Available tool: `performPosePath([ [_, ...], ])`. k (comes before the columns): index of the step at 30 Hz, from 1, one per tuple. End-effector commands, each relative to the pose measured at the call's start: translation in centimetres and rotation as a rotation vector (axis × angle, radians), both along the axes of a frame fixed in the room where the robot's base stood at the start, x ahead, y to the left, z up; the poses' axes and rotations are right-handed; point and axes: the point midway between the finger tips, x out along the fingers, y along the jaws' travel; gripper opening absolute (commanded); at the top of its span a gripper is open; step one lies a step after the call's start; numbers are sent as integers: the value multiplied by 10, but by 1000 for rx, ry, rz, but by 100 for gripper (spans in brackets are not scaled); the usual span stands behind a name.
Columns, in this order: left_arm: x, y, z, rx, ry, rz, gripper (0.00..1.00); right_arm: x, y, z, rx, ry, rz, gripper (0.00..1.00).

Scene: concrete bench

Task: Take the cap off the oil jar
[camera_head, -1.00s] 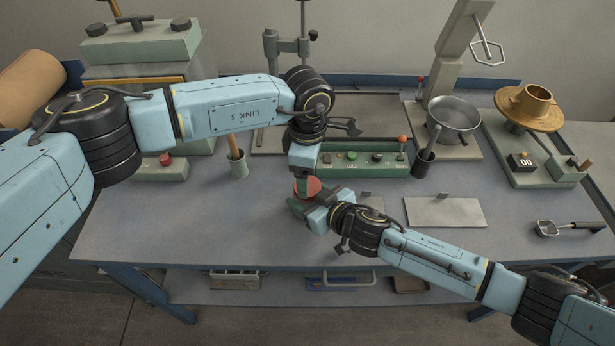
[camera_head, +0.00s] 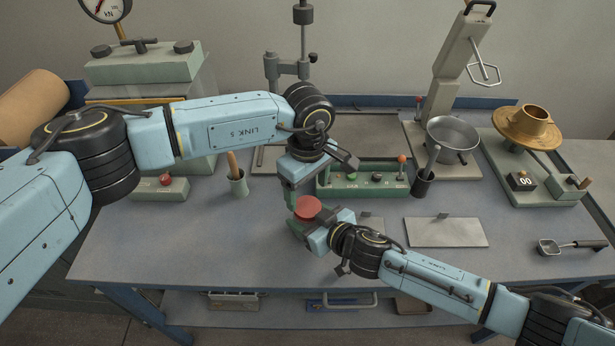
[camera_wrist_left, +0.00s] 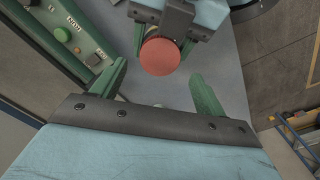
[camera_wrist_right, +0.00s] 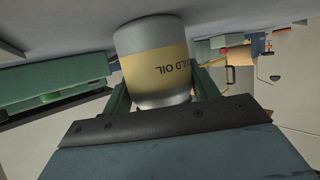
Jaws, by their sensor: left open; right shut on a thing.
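The oil jar (camera_wrist_right: 155,65) is pale with a yellow label and shows upside down in the right wrist view. My right gripper (camera_wrist_right: 162,90) is shut on its body; in the head view the right gripper (camera_head: 304,230) largely hides the jar. The round red cap (camera_head: 307,208) is seen from above, over the jar; it also shows in the left wrist view (camera_wrist_left: 160,57). My left gripper (camera_head: 296,198) is open close by the cap. In the left wrist view its fingers (camera_wrist_left: 162,84) stand apart, with the cap showing between and beyond them.
A green control panel (camera_head: 365,190) stands just behind the grippers. A wooden-handled tool in a cup (camera_head: 239,184) stands to the left. A pale plate (camera_head: 446,232) lies to the right, with a metal scoop (camera_head: 550,249) farther right. The front left of the bench (camera_head: 180,240) is clear.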

Motion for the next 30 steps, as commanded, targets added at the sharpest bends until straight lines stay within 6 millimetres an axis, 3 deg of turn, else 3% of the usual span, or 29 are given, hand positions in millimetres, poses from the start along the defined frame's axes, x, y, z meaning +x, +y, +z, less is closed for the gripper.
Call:
performPosePath([
  [3,-1,0,-21,1,3,2,73,0,0,0,-1,1,0,0],
  [9,-1,0,-42,1,2,2,73,0,0,0,-1,1,0,0],
  [20,0,0,-48,1,0,2,73,0,0,0,-1,1,0,0],
  [30,0,0,-47,1,1,2,30,0,0,0,-1,1,-1,0],
])
